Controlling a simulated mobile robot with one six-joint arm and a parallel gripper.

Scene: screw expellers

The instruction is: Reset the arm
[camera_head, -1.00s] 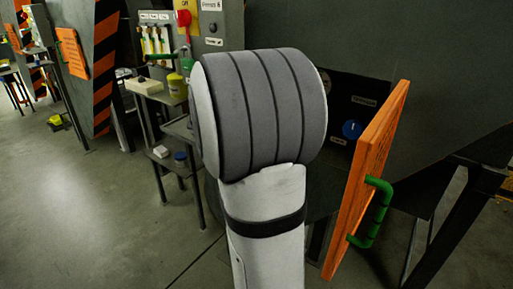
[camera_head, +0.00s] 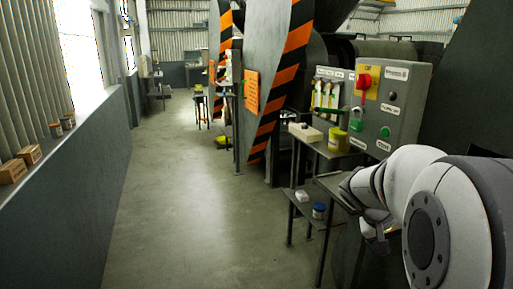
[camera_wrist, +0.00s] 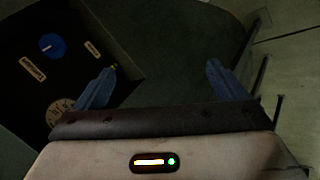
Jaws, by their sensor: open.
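My arm (camera_head: 455,215) fills the lower right of the head view, bent, in front of the control box and the small stands. In the wrist view my gripper (camera_wrist: 161,66) has its two bluish fingers wide apart. Nothing is between them. Beyond the fingers are a dark surface and the pale floor. A dark panel with a blue knob (camera_wrist: 52,46) and a round dial (camera_wrist: 60,111) lies past the left finger. My fingertips cannot be made out clearly in the head view.
A grey control box (camera_head: 385,105) with a red switch stands behind my arm. Small stands hold a yellow container (camera_head: 338,139) and a blue jar (camera_head: 319,210). A walkway (camera_head: 185,200) is clear at left, beside a ledge with boxes (camera_head: 12,171).

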